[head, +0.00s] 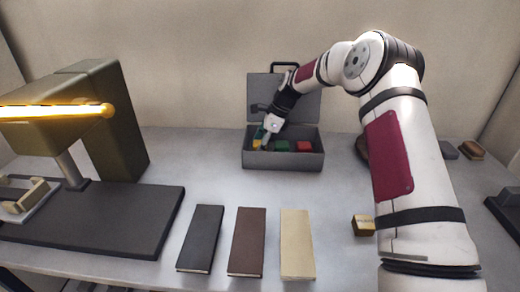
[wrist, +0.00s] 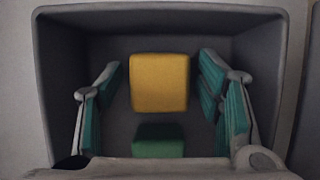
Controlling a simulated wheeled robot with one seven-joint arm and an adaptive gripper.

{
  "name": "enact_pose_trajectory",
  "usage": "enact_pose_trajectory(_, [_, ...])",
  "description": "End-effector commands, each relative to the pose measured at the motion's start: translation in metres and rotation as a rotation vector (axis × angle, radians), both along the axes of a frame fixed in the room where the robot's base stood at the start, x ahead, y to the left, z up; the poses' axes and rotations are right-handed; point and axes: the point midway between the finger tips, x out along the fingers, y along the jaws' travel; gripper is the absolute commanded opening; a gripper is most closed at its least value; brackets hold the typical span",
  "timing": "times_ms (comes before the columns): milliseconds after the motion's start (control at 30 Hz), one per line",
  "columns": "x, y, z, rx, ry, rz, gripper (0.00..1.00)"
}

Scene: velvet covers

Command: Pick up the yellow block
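The yellow block (wrist: 159,82) lies in the left part of the open grey case, between the spread fingers of my gripper (wrist: 160,92) in the wrist view. A gap shows on both sides of the block, so the gripper is open and not touching it there. A green block (wrist: 158,141) sits just below the yellow one in the wrist view, partly hidden by the gripper body. In the head view my gripper (head: 263,138) reaches down into the case (head: 284,161), and only a bit of the yellow block (head: 256,144) shows beside it.
Black, brown and cream books (head: 297,245) lie in front. A small tan block (head: 363,225) stands right. A lamp-like machine (head: 100,120) fills the left.

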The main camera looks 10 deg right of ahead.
Motion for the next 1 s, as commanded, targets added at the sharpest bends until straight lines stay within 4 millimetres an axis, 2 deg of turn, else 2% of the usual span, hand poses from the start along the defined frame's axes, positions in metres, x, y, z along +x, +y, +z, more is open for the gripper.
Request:
enact_pose_trajectory(33, [0.000,0.000,0.000,0.000,0.000,0.000,0.43])
enact_pose_trajectory(167, [0.000,0.000,0.000,0.000,0.000,0.000,0.13])
enact_pose_trajectory(433, [0.000,0.000,0.001,0.000,0.000,0.000,0.12])
enact_pose_trajectory(567, [0.001,0.000,0.010,0.000,-0.003,0.000,0.12])
enact_pose_trajectory(1000, [0.001,0.000,0.086,0.000,-0.003,0.000,0.12])
